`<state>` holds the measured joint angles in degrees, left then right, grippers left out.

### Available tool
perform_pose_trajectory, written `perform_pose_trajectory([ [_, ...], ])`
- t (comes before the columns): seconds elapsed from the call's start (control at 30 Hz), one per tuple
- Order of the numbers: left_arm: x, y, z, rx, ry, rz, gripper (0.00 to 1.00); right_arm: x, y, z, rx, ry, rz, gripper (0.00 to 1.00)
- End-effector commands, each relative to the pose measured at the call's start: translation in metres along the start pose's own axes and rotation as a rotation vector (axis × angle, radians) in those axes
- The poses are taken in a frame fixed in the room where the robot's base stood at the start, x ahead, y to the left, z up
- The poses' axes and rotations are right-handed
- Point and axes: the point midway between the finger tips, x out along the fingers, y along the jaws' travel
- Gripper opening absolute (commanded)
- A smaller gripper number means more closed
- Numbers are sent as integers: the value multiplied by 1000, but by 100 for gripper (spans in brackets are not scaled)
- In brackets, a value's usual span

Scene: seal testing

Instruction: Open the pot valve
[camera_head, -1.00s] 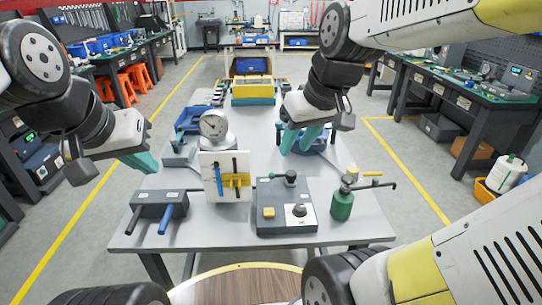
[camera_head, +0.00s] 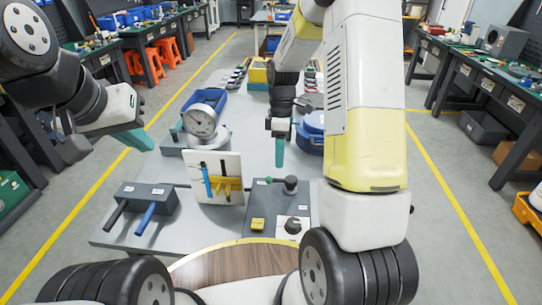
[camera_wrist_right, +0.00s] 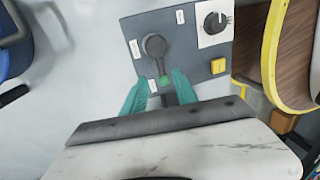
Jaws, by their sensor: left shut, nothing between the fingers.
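A grey control box (camera_head: 270,212) stands at the table's front. My left gripper (camera_head: 138,140) is shut and empty, left of the table.
The box also has a yellow button (camera_head: 257,224) and a black knob (camera_head: 293,226). A round gauge (camera_head: 202,121), an upright white panel (camera_head: 214,178), a dark box with two handles (camera_head: 143,208) and a blue pot (camera_head: 311,130) stand close by. My right arm hides the table's right side.

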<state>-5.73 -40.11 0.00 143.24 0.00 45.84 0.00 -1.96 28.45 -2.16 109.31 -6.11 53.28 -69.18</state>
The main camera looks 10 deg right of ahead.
Motion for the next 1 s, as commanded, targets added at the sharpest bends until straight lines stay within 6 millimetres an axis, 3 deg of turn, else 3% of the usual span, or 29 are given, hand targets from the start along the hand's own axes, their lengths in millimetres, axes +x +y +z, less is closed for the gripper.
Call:
perform_pose_trajectory([
  [0.33, 0, 0, 0, 0, 0, 0, 0, 54, -1, 0, 2, -2, -3, 34],
  [0.73, 0, 0, 0, 0, 0, 0, 0, 63, -1, 0, 3, 0, 0, 34],
  [0.9, 0, 0, 0, 0, 0, 0, 0, 63, -1, 0, 3, 0, 0, 3],
  [1.0, 0, 0, 0, 0, 0, 0, 0, 63, 0, 0, 3, 0, 1, 0],
])
